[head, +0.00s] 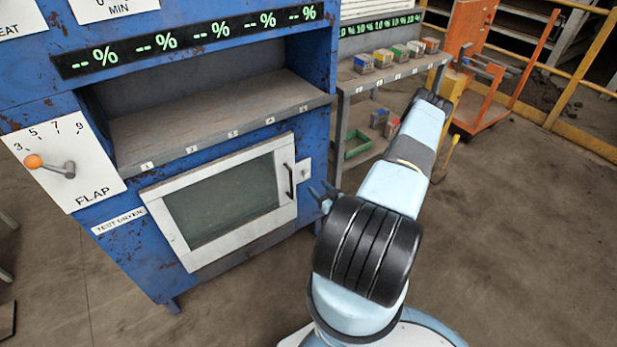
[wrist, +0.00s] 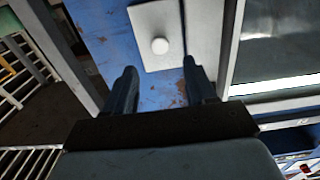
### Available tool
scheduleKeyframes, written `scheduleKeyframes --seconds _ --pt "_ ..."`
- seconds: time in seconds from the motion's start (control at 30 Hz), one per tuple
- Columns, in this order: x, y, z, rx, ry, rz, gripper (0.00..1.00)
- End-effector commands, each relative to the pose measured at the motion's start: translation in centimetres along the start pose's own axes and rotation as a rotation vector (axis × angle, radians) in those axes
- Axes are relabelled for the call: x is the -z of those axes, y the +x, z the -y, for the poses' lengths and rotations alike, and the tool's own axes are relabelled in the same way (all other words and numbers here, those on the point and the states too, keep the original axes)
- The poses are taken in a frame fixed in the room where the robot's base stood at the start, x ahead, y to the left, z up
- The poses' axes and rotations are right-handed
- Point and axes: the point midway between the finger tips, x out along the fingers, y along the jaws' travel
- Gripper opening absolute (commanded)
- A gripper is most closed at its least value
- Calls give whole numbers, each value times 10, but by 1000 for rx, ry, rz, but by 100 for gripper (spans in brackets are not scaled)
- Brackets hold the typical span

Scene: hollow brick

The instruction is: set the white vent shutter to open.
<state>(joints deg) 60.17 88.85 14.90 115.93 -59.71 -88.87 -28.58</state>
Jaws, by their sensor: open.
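A small white plate with a round white knob (wrist: 160,46), which looks like the vent shutter, is on the blue oven front beside the door. In the head view the white plate (head: 303,169) shows just right of the door handle. A dark narrow line runs beside the knob in the wrist view. My gripper (wrist: 160,70) is open and empty, its two dark fingers pointing at the plate. The knob appears between and beyond the fingertips; I see no contact. In the head view my gripper (head: 322,193) is just below and right of the plate. The shutter's setting is unclear.
The white-framed oven door (head: 230,195) with a dark handle is shut, close to my gripper. A FLAP dial (head: 62,163) with an orange-knobbed lever is at the left. A shelf (head: 345,120) with small boxes stands behind. Floor on the right is clear.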

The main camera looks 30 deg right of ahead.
Motion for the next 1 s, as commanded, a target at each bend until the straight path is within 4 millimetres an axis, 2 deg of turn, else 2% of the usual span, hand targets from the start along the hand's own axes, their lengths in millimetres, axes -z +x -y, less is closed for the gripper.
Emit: scheduleKeyframes --seconds 0.3,0.5,0.9,1.0 --pt "0 54 -1 0 -2 -2 56" --pt "0 75 -1 0 -2 -1 56" --pt "0 82 0 0 -1 0 56" --pt "0 82 0 0 -1 0 48"
